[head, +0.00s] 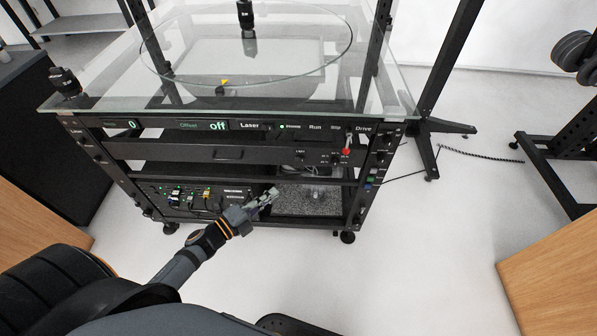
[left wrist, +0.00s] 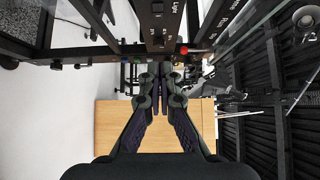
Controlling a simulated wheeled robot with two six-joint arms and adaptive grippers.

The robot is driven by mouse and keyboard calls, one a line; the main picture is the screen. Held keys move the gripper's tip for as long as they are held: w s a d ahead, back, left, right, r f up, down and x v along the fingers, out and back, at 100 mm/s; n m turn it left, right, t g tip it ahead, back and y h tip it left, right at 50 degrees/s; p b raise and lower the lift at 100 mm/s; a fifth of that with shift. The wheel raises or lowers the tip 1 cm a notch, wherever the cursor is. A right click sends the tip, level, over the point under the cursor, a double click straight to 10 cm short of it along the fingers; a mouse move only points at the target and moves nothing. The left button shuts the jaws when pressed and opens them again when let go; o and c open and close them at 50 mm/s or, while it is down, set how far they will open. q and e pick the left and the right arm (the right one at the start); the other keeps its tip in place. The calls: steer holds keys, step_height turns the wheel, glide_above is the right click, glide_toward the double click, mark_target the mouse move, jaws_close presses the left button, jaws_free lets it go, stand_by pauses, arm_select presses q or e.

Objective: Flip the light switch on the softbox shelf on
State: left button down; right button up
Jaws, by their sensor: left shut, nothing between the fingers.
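The rack cart (head: 230,154) stands in front of me, with a glass top and several shelves. In the left wrist view a dark panel (left wrist: 157,20) with a similar label and small switches is at the top; I cannot tell the light switch's position. My left gripper (head: 270,195) is shut and empty, in front of the lower shelf and below that strip. Its closed fingers show in the left wrist view (left wrist: 161,97). My right gripper is out of view.
A red knob (head: 346,151) sticks out near the Drive label. The glass top (head: 110,82) overhangs the rack. A circuit panel (head: 190,196) fills the lower left shelf. A black stand (head: 435,127) is at right, with a cable on the floor.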

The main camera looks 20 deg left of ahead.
arm_select(q)
glide_toward(305, 160)
steer(key=w+d, duration=0.2)
steer(key=d, duration=0.2)
steer(key=w, duration=0.3)
steer(key=shift+a, duration=0.4)
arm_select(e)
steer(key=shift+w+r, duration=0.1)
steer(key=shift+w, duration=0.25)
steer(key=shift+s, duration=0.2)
arm_select(q)
steer(key=shift+w+r+n+y, duration=0.15)
steer(key=shift+n+y, duration=0.15)
steer(key=shift+y, duration=0.2)
steer(key=shift+w+t, duration=0.1)
steer(key=shift+t, duration=0.2)
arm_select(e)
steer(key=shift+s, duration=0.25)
